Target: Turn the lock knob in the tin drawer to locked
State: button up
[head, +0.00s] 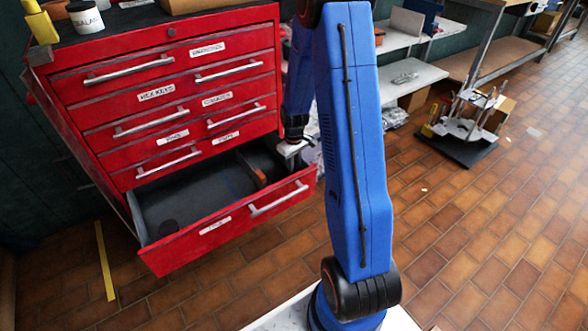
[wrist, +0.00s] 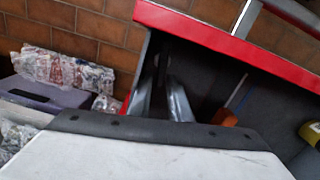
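The red tool cabinet's bottom drawer (head: 232,223) is pulled open, its grey floor showing. Its label is too small to read. A dark round piece (head: 168,227) sits inside at the front left; I cannot tell whether it is the lock knob. An orange-brown block (head: 260,178) stands in the drawer's right part and also shows in the wrist view (wrist: 225,118). My gripper (head: 294,149) is at the drawer's right edge, partly behind my blue arm. In the wrist view its two grey fingers (wrist: 162,100) stand apart with a dark gap between, nothing visibly held.
Shut drawers with bar handles (head: 160,149) stack above the open one. A small round lock (head: 172,32) shows on the cabinet's top band. White shelves (head: 410,80) and bagged items (wrist: 68,70) lie to the right of the cabinet. The tiled floor in front is mostly clear.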

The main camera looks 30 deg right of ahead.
dwell(0.3)
jog(key=n, duration=0.3)
jog(key=shift+s+a, duration=0.15)
jog(key=shift+a, duration=0.2)
notch_tip(320, 180, up, 18)
jog(key=s+a+r+m+t, duration=0.1)
jog(key=s+a+r, duration=0.6)
jog(key=s+r, duration=0.2)
jog(key=shift+s+a+r+t, duration=0.2)
jog(key=shift+s+r+t, duration=0.1)
jog(key=shift+s+r, duration=0.15)
